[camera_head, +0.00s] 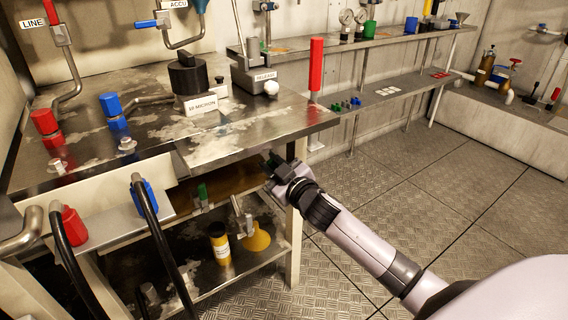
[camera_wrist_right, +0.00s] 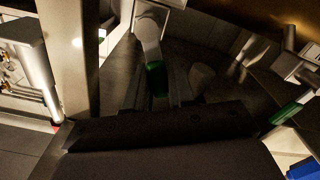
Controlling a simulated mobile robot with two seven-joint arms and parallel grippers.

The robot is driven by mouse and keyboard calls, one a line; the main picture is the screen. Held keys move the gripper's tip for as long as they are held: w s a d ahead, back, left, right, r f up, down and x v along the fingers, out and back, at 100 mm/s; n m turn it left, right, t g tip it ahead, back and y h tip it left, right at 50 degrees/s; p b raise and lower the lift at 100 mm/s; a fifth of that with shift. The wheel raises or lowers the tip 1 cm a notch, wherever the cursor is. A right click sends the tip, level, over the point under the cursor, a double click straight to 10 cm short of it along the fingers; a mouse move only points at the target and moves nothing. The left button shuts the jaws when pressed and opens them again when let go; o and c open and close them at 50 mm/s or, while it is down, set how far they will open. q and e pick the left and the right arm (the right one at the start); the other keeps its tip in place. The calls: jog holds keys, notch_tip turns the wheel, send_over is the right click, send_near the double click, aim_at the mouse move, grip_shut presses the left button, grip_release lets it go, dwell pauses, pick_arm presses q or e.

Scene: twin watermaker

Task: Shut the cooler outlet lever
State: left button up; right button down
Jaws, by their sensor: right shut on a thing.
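My right gripper (camera_head: 278,168) reaches in from the lower right, at the right front corner of the metal bench (camera_head: 235,140), just below its top edge. The right wrist view shows its two dark fingers (camera_wrist_right: 158,92) closed around a green-gripped lever (camera_wrist_right: 156,78). The lever hangs from a pale metal fitting (camera_wrist_right: 150,35). In the head view the gripper and the bench edge hide this lever. I cannot read a label marking it as the cooler outlet. A second green lever (camera_wrist_right: 285,113) shows at the right of the wrist view. My left gripper is not in view.
A bench post (camera_head: 295,240) stands close beside the gripper. A red upright handle (camera_head: 316,65) rises above the bench corner. A lower shelf holds a yellow cylinder (camera_head: 219,244). Black hoses (camera_head: 160,240) hang at the left. The floor (camera_head: 400,180) to the right is clear.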

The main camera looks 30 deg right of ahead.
jog(key=shift+s+a+f+n, duration=0.1)
jog(key=shift+a+f+n, duration=0.1)
jog(key=shift+n, duration=0.3)
jog(key=shift+a+f+n, duration=0.1)
jog(key=shift+a+n, duration=0.1)
jog(key=shift+n, duration=0.3)
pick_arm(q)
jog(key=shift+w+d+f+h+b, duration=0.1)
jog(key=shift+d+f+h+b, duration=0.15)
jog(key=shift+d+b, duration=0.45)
pick_arm(e)
jog(key=shift+a+f+n, duration=0.35)
jog(key=shift+f+n, duration=0.3)
jog(key=shift+n, duration=1.1)
jog(key=shift+a+f+n, duration=0.35)
jog(key=shift+f+n, duration=0.35)
jog(key=shift+n, duration=1)
jog(key=shift+a+f+n, duration=0.35)
jog(key=shift+f+n, duration=0.3)
jog(key=shift+n, duration=1.1)
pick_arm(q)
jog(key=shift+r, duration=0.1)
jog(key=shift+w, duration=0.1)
pick_arm(e)
jog(key=c, duration=1)
grip_release()
jog(key=shift+c, duration=0.2)
jog(key=shift+s, duration=0.15)
